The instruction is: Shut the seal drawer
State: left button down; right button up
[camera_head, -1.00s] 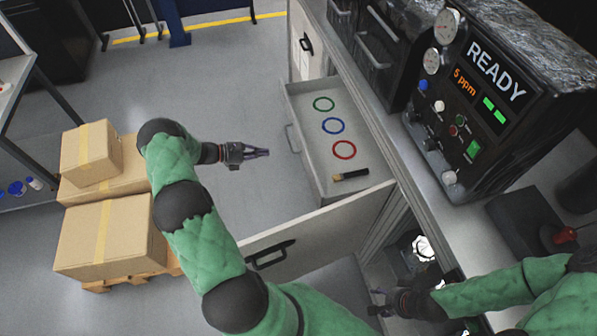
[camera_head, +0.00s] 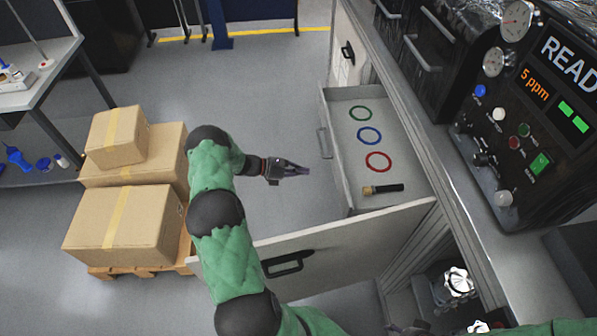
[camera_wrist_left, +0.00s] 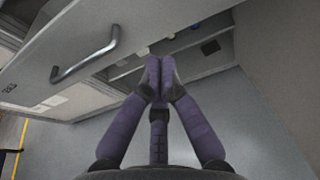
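The seal drawer (camera_head: 348,178) is a light grey drawer, pulled out of the bench cabinet. Green (camera_head: 360,106), blue (camera_head: 369,128) and red (camera_head: 379,153) rings and a black-and-brass tool (camera_head: 384,189) lie in it. Its bar handle (camera_head: 324,142) faces left; a bar handle on a pale front also shows in the left wrist view (camera_wrist_left: 88,62). My left gripper (camera_head: 303,170) is left of the drawer front, just below the handle in the picture. Its purple fingertips meet in the left wrist view (camera_wrist_left: 159,75), with nothing between them. My right gripper (camera_head: 408,328) barely shows at the bottom edge.
An open cabinet door (camera_head: 340,238) with a black handle stands out below the drawer. Cardboard boxes (camera_head: 125,225) on a pallet are left of my arm. A dark machine with a display (camera_head: 540,110) sits on the bench. Floor between boxes and drawer is clear.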

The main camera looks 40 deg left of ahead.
pick_arm(q)
jog(key=b, duration=0.1)
send_near(335, 173)
jog(key=x, duration=0.5)
jog(key=shift+d+r, duration=0.1)
jog(key=shift+d, duration=0.1)
jog(key=shift+w+d, duration=0.35)
jog(key=shift+w, duration=0.15)
pick_arm(e)
jog(key=shift+f, duration=0.9)
pick_arm(q)
jog(key=shift+b, duration=0.3)
